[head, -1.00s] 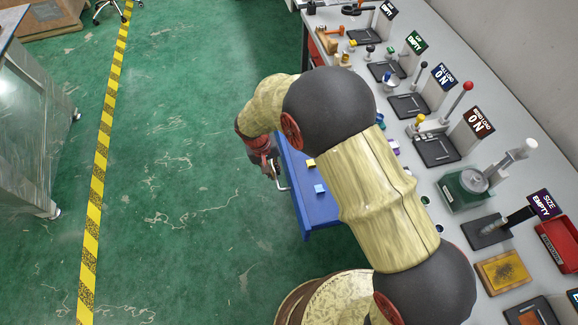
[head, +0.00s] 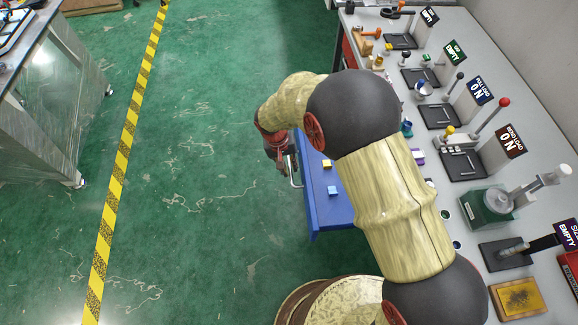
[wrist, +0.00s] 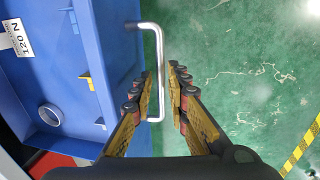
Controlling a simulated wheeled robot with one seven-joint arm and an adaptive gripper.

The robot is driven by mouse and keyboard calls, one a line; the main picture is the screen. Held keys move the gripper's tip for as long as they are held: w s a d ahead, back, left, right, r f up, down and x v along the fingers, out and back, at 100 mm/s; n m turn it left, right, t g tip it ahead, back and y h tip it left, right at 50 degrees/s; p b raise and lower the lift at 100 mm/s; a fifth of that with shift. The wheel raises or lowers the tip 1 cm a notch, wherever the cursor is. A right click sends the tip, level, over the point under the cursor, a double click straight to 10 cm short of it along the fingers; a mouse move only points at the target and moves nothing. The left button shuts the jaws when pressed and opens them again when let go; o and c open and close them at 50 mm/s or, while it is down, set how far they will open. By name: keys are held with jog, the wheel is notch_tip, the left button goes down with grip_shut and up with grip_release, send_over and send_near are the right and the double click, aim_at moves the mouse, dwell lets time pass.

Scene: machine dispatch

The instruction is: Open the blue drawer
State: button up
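The blue drawer (head: 318,213) is pulled out from the bench, with a yellow cube (head: 327,163) and a light blue cube (head: 333,190) inside. In the wrist view, the drawer's blue wall (wrist: 112,45) and its silver bar handle (wrist: 152,35) show. My gripper (wrist: 160,78) is at the handle, with one finger on each side of the bar. Small gaps show between the bar and the fingers, so the gripper looks open around it. In the head view, my gripper (head: 284,168) is at the drawer's front, and my arm hides part of the drawer.
The grey bench (head: 525,135) along the right carries several black trays, signs and a green press (head: 489,207). A metal cabinet (head: 50,110) stands at the left. Green floor is clear between it and the drawer, crossed by a yellow-black line (head: 122,165).

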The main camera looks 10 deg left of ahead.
notch_tip(320, 180, up, 12)
jog(key=a, duration=0.2)
jog(key=shift+s, duration=0.3)
jog(key=shift+a+f, duration=0.1)
dwell(0.5)
jog(key=s+d+r+m+t, duration=0.1)
jog(key=s+d+r, duration=0.5)
jog(key=d+r, duration=0.2)
jog(key=s+d+r+m+t+y, duration=0.1)
jog(key=s+d+r, duration=0.5)
jog(key=d, duration=0.7)
jog(key=s+d+r+m+t+y, duration=0.1)
jog(key=s+d+r+t, duration=0.2)
jog(key=s+d+r, duration=0.4)
jog(key=d+r, duration=0.3)
jog(key=d, duration=0.1)
jog(key=shift+m, duration=0.4)
